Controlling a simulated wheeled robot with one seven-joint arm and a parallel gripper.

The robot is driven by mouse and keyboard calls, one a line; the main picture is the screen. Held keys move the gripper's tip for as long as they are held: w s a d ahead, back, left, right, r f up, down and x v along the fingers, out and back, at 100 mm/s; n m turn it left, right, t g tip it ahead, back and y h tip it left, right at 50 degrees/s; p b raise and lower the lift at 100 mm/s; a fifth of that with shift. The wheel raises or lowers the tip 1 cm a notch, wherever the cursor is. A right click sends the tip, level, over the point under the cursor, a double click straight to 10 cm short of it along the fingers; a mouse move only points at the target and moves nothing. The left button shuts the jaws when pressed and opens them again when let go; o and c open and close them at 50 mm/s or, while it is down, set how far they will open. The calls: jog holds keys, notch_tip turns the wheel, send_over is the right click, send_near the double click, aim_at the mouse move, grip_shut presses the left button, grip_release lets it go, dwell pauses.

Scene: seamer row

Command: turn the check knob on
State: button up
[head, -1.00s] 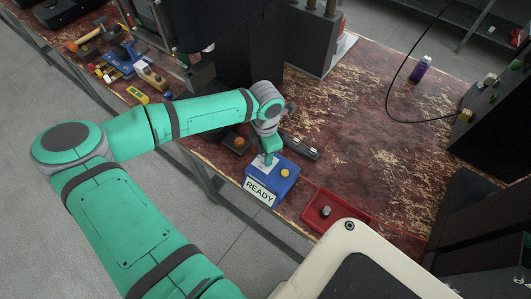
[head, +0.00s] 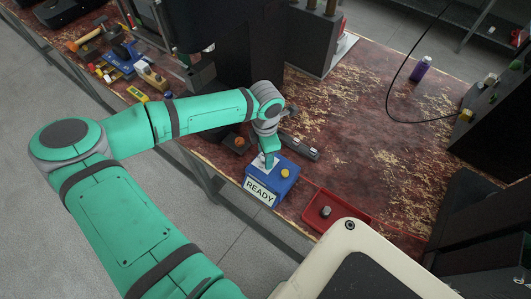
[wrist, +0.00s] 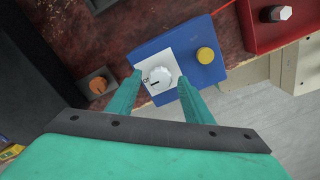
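A blue box (wrist: 203,66) with a white plate sits near the table's front edge. It also shows in the head view (head: 283,183), with a READY label on its front. On the plate is a round white knob (wrist: 160,77) with a dark pointer line; small lettering beside it is partly hidden. A yellow button (wrist: 206,55) is on the same box. My gripper (wrist: 160,82) is over the plate, its two teal fingers apart, one on each side of the knob. A gap seems to show between the fingers and the knob. In the head view my gripper hides the knob.
A red tray (head: 345,212) with a grey knob-like piece lies right of the box. A small dark block with an orange knob (wrist: 97,85) is to its left. A dark handheld device (head: 300,148) lies behind. A purple bottle (head: 420,68) stands farther back.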

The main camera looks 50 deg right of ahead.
notch_tip(320, 180, up, 11)
dwell(0.7)
jog(key=shift+f, duration=0.15)
